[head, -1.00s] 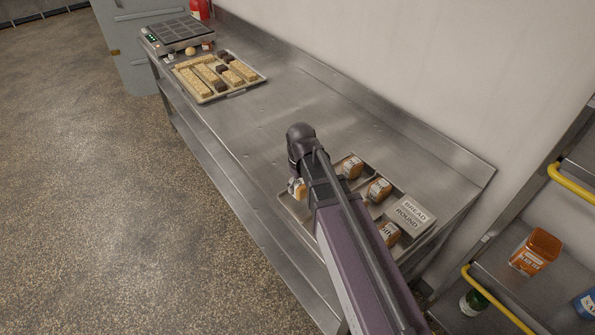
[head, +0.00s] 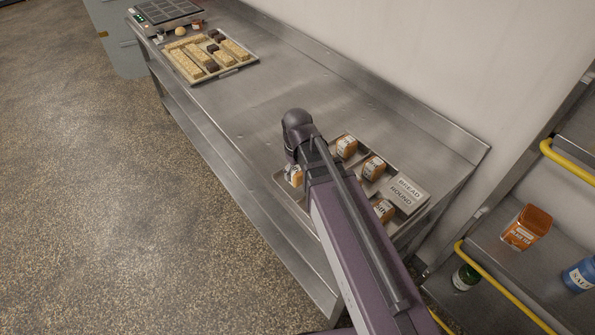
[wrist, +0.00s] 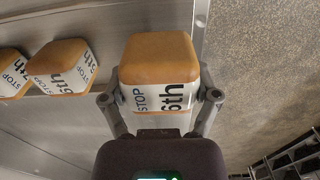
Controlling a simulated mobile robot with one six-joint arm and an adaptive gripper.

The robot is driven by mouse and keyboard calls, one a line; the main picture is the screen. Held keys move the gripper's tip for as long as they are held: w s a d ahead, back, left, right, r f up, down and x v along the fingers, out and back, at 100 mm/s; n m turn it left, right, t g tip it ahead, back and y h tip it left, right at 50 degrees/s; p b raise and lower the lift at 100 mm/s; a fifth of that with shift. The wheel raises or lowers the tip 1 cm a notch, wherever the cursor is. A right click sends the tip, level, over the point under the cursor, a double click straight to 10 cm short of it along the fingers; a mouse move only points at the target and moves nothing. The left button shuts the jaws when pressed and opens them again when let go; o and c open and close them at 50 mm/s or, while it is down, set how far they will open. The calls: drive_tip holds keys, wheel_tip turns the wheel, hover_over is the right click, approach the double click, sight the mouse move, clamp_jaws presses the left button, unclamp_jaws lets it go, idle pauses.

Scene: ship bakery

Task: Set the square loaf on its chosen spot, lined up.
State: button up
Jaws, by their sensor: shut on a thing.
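In the wrist view my gripper (wrist: 161,96) is shut on a square loaf (wrist: 158,58), with one finger on each side. The loaf has a brown crust and a white band reading "STOP 6th". In the head view the held loaf (head: 294,177) shows only partly, below the end of my arm, at the near left edge of a metal tray (head: 283,186). I cannot tell whether it touches the tray. Several similar loaves with bands stand on the tray, two of them at its far side (head: 346,147) (head: 373,168) and one at its right (head: 384,210).
A block reading "BREAD ROUND" (head: 407,194) sits at the tray's right end. A second tray (head: 239,69) with pale bars and dark pieces lies at the counter's far end, near a panelled device (head: 165,12). The counter (head: 265,110) between is clear. A shelf rack (head: 505,265) stands at right.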

sight(297, 167)
drive_tip(key=shift+r, duration=0.1)
wheel_tip(297, 167, up, 13)
drive_tip(key=p, duration=1.3)
drive_tip(key=shift+r+p, duration=0.2)
drive_tip(key=shift+p, duration=0.1)
